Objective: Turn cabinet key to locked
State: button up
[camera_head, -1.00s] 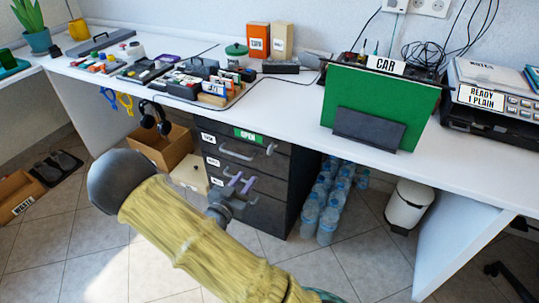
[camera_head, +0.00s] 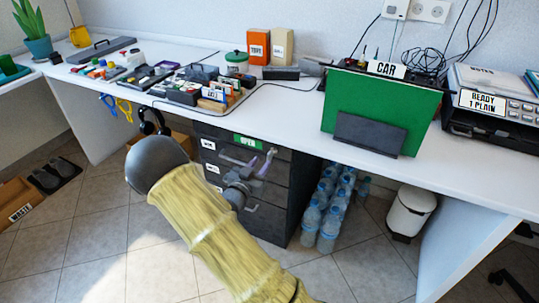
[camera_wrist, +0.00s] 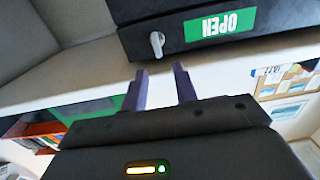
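The dark drawer cabinet (camera_head: 303,190) stands under the desk, and a green OPEN label (camera_head: 248,141) is on its top front. In the wrist view the OPEN label (camera_wrist: 220,25) appears upside down, with the small silver key (camera_wrist: 157,44) beside it, pointing roughly up and down in the picture. My gripper (camera_wrist: 159,70) is open and empty. Its two purple fingers stand apart, short of the key, which lies ahead of the gap between them. In the head view my gripper (camera_head: 258,163) is in front of the top drawer, and partly hides the drawer fronts.
The white desk (camera_head: 290,110) overhangs the cabinet. Water bottles (camera_head: 328,215) stand right of it, and a white bin (camera_head: 408,208) is farther right. Headphones (camera_head: 153,122) hang from the desk edge at left. The tiled floor in front is clear.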

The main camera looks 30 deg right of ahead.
aim_at(269, 154)
jog(key=b+x, duration=0.1)
jog(key=x, duration=0.6)
jog(key=shift+d, duration=0.15)
grip_shut()
